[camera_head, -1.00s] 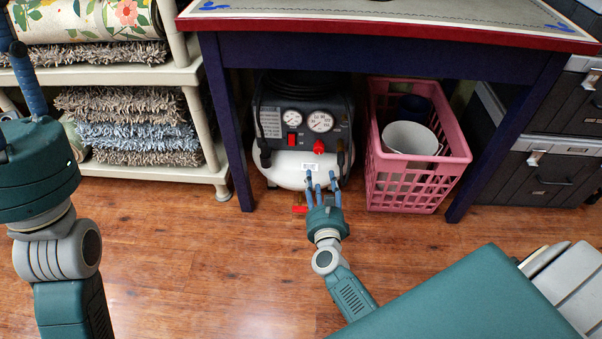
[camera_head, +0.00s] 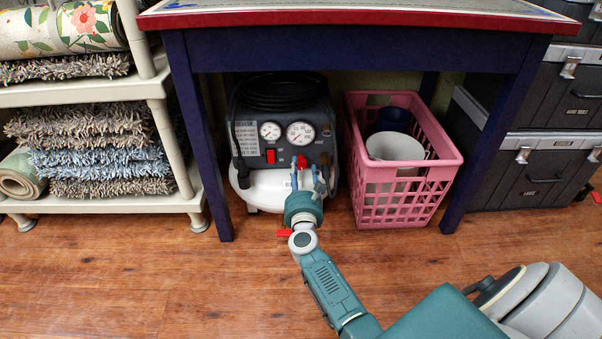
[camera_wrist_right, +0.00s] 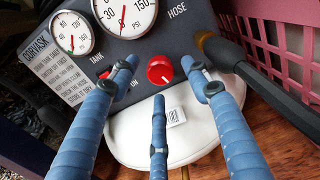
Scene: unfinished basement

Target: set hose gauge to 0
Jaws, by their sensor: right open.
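The air compressor (camera_head: 268,187) stands on the floor under the table, with a white tank and a dark panel. Its hose gauge (camera_head: 300,133) is the right, larger dial; it also shows in the wrist view (camera_wrist_right: 125,14), its top cut off. I cannot read its exact value. The red knob (camera_wrist_right: 160,69) sits below the gauges; it shows small in the head view (camera_head: 302,161). My right gripper (camera_wrist_right: 159,76) is open, its blue fingers spread left, right and below the knob, apart from it. My left gripper is out of view.
The tank gauge (camera_wrist_right: 72,32) is left of the hose gauge. A black hose end (camera_wrist_right: 230,55) hangs right of the knob. A pink basket (camera_head: 408,195) stands right of the compressor. Dark blue table legs (camera_head: 205,165) flank both. The wooden floor in front is clear.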

